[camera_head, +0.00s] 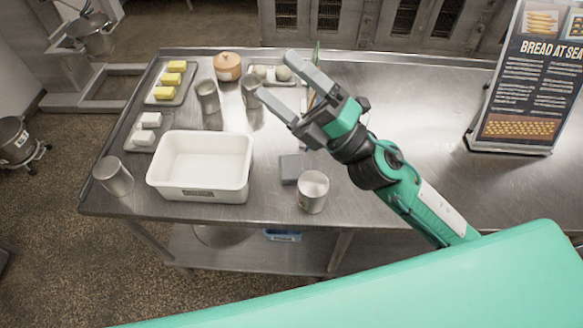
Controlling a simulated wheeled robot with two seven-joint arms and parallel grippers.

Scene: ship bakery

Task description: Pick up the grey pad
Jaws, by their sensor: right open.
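The grey pad (290,169) is a small dark grey square lying flat on the steel table. It lies between the white tub and a metal cup. My right gripper (274,74) comes in from the right and is open, with nothing between its fingers. It is above the table, up and slightly left of the pad in the picture, and apart from it. My left gripper is out of view.
The steel table (420,110) holds a white tub (200,193), a metal cup (313,191) close right of the pad, and another cup (113,176) at the left. Butter on a tray (164,96) stands behind. A bread sign (522,85) stands right. The table's right half is mostly clear.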

